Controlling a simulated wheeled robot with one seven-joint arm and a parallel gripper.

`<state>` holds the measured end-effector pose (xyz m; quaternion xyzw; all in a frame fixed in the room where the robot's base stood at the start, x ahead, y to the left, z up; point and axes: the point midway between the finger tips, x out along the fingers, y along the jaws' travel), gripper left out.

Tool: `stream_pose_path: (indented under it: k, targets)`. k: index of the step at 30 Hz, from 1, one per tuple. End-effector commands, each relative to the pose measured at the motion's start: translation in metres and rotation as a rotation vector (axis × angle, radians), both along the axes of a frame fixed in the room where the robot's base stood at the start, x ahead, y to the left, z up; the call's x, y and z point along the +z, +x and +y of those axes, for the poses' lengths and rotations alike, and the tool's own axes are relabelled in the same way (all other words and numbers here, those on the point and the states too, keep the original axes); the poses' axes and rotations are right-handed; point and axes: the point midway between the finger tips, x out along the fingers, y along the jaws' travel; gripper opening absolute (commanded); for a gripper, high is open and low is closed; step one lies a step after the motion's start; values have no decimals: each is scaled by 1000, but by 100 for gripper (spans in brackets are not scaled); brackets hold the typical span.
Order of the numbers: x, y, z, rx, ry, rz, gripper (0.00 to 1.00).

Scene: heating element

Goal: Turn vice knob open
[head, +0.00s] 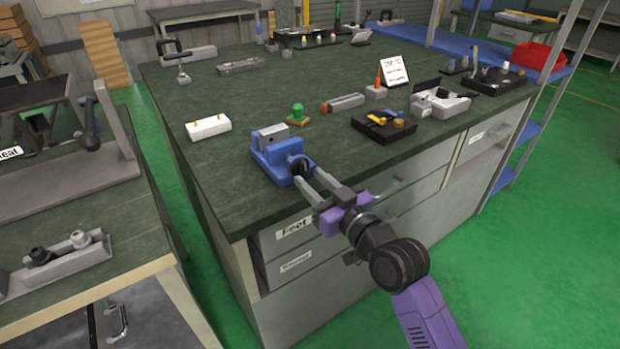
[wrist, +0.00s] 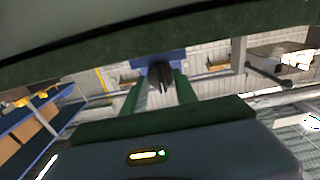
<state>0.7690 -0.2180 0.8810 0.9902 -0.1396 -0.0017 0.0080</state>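The blue vice (head: 275,150) with grey jaws sits at the near edge of the green-topped workbench. Its dark round knob (head: 299,166) faces out over the edge toward my gripper. My gripper (head: 309,176) is open, with its two fingers apart and the tips right at the knob. In the wrist view the knob (wrist: 160,75) is dark and lies between the ends of the two fingers (wrist: 158,84), with part of the blue vice (wrist: 143,57) behind it. I cannot tell whether the fingers touch the knob.
The workbench (head: 225,165) carries a white block (head: 208,127), a green knob part (head: 297,114) and a black tray (head: 384,125) farther back. Drawers (head: 400,195) lie below the bench edge, close to my arm. Another bench (head: 130,235) stands at left.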

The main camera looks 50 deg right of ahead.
Motion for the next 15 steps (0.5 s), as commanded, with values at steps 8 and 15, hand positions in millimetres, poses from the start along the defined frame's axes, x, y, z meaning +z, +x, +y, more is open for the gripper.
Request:
stream_pose_path:
  k: [8,15]
  targets:
    - [-1,-41,11,0,-1,4,35]
    - [-1,-60,17,0,1,3,35]
